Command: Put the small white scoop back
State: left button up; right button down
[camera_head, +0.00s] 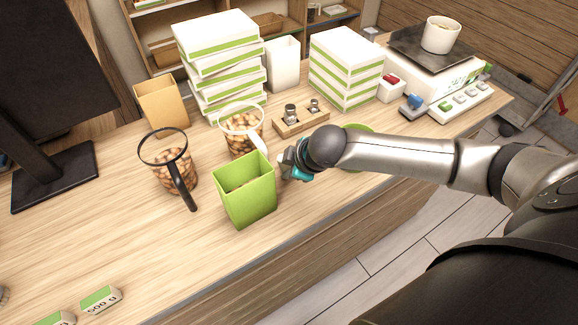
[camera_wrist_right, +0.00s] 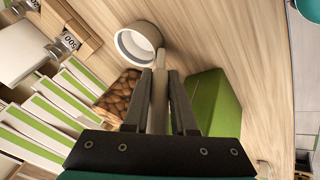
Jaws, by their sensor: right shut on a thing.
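The small white scoop (camera_wrist_right: 138,42) is in my right gripper (camera_wrist_right: 158,88), its pale handle between the two fingers. In the head view the scoop (camera_head: 261,142) shows as a white piece just left of my right gripper (camera_head: 284,163), near the white-rimmed clear tub of nuts (camera_head: 234,139). I cannot tell whether it touches the tub. The nuts (camera_wrist_right: 120,92) show left of the fingers in the wrist view. An open green box (camera_head: 246,196) stands in front of the tub, close to the gripper; it is right of the fingers in the wrist view (camera_wrist_right: 213,100). My left gripper is out of view.
A black-rimmed tub of nuts (camera_head: 178,168) with a black handle stands left. Behind are stacked white-green boxes (camera_head: 220,60), a wooden weight holder (camera_head: 301,122) and a scale (camera_head: 440,75) bearing a white cup (camera_head: 441,35). A green round thing (camera_head: 359,130) is partly behind my arm. The front-left tabletop is mostly clear.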

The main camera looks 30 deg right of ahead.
jog(key=c, duration=0.7)
grip_release()
jog(key=shift+c, duration=0.2)
jog(key=shift+s+r, duration=0.1)
jog(key=shift+r, duration=0.25)
jog(key=p+v, duration=0.1)
jog(key=v, duration=1)
jog(key=shift+r, duration=0.25)
jog(key=shift+s, duration=0.1)
